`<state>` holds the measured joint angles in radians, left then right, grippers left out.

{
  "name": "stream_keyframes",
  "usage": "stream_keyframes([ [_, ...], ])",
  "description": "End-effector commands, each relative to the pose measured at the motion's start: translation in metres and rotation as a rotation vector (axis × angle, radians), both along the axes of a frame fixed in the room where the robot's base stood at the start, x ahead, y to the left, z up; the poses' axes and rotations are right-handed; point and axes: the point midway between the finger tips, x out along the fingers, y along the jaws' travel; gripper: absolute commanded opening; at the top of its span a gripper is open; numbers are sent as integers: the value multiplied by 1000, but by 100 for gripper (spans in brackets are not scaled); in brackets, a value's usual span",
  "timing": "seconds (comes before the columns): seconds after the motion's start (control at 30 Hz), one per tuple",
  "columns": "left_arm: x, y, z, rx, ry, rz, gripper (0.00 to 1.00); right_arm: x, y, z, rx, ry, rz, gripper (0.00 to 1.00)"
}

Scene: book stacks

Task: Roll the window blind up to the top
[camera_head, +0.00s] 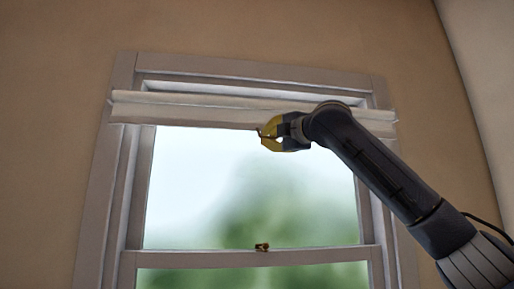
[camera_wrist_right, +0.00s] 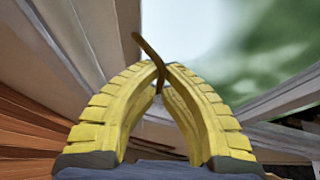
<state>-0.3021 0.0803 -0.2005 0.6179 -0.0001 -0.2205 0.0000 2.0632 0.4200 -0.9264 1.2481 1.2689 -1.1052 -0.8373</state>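The window blind (camera_head: 190,110) is a cream roll across the upper part of the window, a little below the top of the frame. The glass below it is uncovered. My right gripper (camera_head: 264,138) has yellow fingers and is in front of the blind's lower edge, near the middle. In the right wrist view, its fingertips (camera_wrist_right: 160,72) come together around a thin brown curved pull (camera_wrist_right: 150,50). The pull's end also sticks out at the fingertips in the head view (camera_head: 259,132). How it joins the blind is hidden. My left gripper is not in view.
The window frame (camera_head: 98,190) surrounds the glass. A small brass latch (camera_head: 262,246) sits on the middle rail (camera_head: 200,258). The plain wall (camera_head: 50,120) is clear at the left, and a side wall (camera_head: 485,60) meets it at the right.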

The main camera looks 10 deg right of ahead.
Motion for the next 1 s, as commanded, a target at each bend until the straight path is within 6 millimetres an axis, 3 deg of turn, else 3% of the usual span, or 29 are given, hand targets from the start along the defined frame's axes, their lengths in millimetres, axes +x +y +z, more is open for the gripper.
stream_keyframes([
  [0.37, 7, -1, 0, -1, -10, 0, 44, 1, -1, -1, -2, 2, -3, 0],
  [0.4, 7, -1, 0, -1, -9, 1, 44, 1, -1, -1, -2, 2, -3, 8],
  [0.6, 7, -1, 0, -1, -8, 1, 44, 1, -1, 0, -1, 1, -3, 30],
  [1.0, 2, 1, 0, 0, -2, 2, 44, -8, -6, 0, 0, -1, -2, 30],
])
